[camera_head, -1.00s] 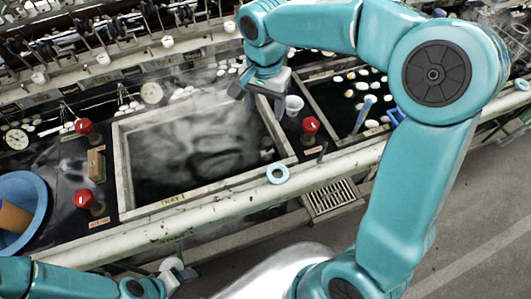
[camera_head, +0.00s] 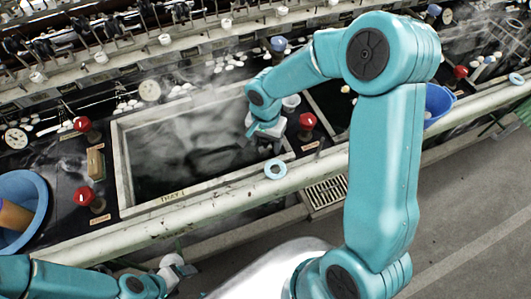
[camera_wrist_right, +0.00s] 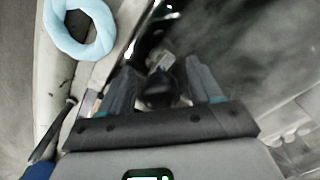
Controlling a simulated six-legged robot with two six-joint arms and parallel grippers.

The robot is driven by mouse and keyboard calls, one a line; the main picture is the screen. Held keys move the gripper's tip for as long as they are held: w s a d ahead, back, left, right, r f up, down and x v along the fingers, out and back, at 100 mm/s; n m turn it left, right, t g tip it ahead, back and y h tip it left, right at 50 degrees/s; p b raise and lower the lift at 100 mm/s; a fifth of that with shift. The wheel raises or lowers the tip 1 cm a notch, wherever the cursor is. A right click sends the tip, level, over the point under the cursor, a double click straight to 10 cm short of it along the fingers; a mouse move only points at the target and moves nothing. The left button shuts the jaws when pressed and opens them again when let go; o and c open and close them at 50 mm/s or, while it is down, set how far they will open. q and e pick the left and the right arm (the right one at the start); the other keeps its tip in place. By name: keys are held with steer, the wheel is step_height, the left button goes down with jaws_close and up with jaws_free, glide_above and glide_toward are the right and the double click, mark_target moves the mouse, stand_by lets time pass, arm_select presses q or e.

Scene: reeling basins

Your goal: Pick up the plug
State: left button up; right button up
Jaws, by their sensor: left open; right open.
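A dark, rounded thing that looks like the plug (camera_wrist_right: 160,92) shows between the fingers of my right gripper (camera_wrist_right: 160,88) in the right wrist view. The fingers stand apart on either side of it; I cannot tell whether they touch it. A small pale part lies just beyond it. In the head view my right gripper (camera_head: 270,145) reaches down at the right inner corner of the steaming basin (camera_head: 122,165), and the plug is hidden behind it. My left gripper (camera_head: 178,272) is open and empty at the bottom left, in front of the bench.
A pale blue ring (camera_head: 275,170) lies on the front ledge close to my right gripper; it also shows in the wrist view (camera_wrist_right: 55,42). Red knobs (camera_head: 306,121) flank the basin. A white cup (camera_head: 291,101) stands behind the gripper. A blue bowl (camera_head: 40,190) is at far left.

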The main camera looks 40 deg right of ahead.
steer(key=shift+w+f, duration=0.1)
steer(key=shift+f, duration=0.1)
steer(key=shift+c, duration=0.4)
steer(key=c, duration=0.9)
steer(key=shift+r, duration=0.15)
